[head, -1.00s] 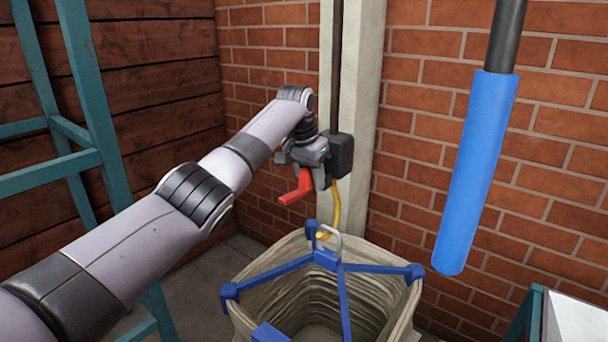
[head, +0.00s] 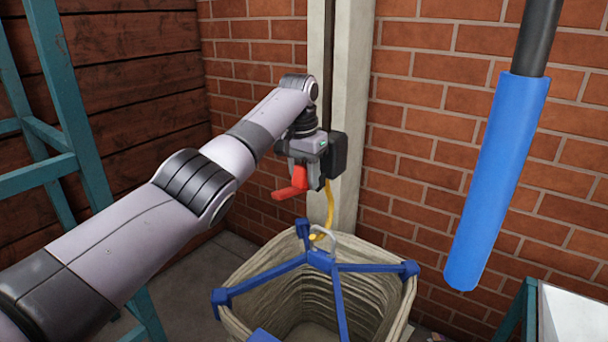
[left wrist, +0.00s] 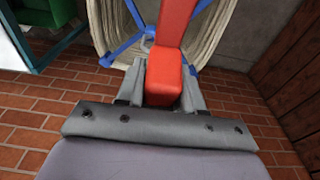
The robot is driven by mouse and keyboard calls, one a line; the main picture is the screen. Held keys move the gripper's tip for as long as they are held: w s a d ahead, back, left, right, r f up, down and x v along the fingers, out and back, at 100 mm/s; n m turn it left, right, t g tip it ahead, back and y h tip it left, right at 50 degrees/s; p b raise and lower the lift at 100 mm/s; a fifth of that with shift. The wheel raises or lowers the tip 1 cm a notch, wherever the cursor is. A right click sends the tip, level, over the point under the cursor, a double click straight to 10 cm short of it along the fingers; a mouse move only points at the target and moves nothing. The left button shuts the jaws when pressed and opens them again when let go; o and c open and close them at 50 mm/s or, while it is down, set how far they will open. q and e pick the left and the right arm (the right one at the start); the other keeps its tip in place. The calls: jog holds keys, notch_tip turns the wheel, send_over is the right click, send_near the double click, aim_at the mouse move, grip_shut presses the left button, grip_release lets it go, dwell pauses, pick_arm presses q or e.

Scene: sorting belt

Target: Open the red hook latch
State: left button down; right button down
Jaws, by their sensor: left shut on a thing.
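The red latch (head: 291,185) sticks out beside the black block (head: 337,156) on the pale post. My left gripper (head: 304,166) is shut on it, and the wrist view shows the red latch (left wrist: 166,72) between the two fingers (left wrist: 160,92). A yellow hook (head: 329,207) hangs below the block. Its lower end meets or overlaps the grey ring (head: 325,241) on top of the bag's blue frame; I cannot tell whether they are linked. My right gripper is not in view.
An open beige bag (head: 253,293) with a blue frame (head: 373,268) is below the hook. A blue-sleeved black pole (head: 497,175) hangs at the right. A teal frame (head: 72,167) stands at the left. Brick wall (head: 420,110) is behind the post.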

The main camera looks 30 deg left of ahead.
aim_at(303, 165)
pick_arm(q)
jog(key=c, duration=0.8)
grip_release()
jog(key=r, duration=0.7)
jog(key=shift+s, duration=0.4)
